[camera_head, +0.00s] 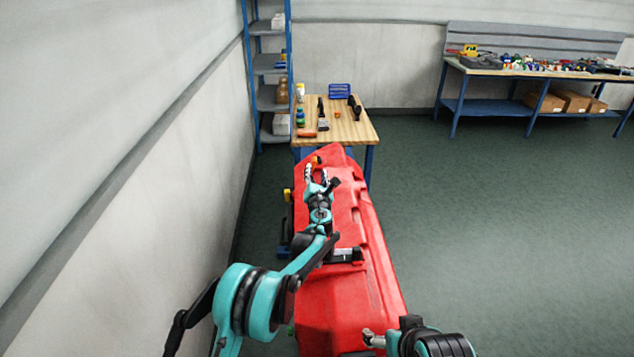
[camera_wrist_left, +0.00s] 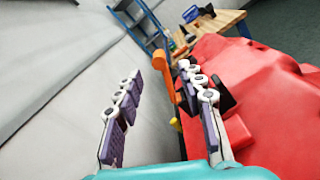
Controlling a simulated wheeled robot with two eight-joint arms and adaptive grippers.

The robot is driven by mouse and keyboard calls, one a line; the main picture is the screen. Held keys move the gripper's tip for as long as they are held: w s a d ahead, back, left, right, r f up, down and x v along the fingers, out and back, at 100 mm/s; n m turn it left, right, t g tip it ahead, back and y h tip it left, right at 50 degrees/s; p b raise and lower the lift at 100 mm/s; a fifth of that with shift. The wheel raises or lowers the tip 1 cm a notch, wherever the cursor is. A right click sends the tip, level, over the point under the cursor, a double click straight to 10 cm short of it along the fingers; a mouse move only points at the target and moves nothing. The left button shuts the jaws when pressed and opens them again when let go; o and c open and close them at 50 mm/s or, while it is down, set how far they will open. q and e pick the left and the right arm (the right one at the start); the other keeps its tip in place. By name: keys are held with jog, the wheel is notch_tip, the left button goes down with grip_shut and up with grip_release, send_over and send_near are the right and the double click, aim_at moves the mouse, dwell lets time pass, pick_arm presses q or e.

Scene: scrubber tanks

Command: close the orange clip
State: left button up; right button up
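The orange clip (camera_head: 314,159) is at the far end of the red tank (camera_head: 370,245), near its left edge. In the left wrist view the orange clip (camera_wrist_left: 164,68) stands upright beside the red body, seen between the fingertips and nearer the right finger. I cannot tell whether a finger touches it. My left gripper (camera_head: 316,174) is over the far part of the tank, pointing at the clip, with its fingers apart; its two fingers also show in the left wrist view (camera_wrist_left: 160,75). My right gripper (camera_head: 374,339) is at the bottom, over the near end of the tank, partly cut off.
A wooden table (camera_head: 352,130) with bottles and tools stands just beyond the tank. Blue shelves (camera_head: 268,70) stand behind on the left. The wall runs close along the left side. The green floor (camera_head: 490,220) at right is clear up to a workbench (camera_head: 535,72).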

pick_arm(q)
jog(key=s, duration=0.5)
jog(key=shift+s, duration=0.1)
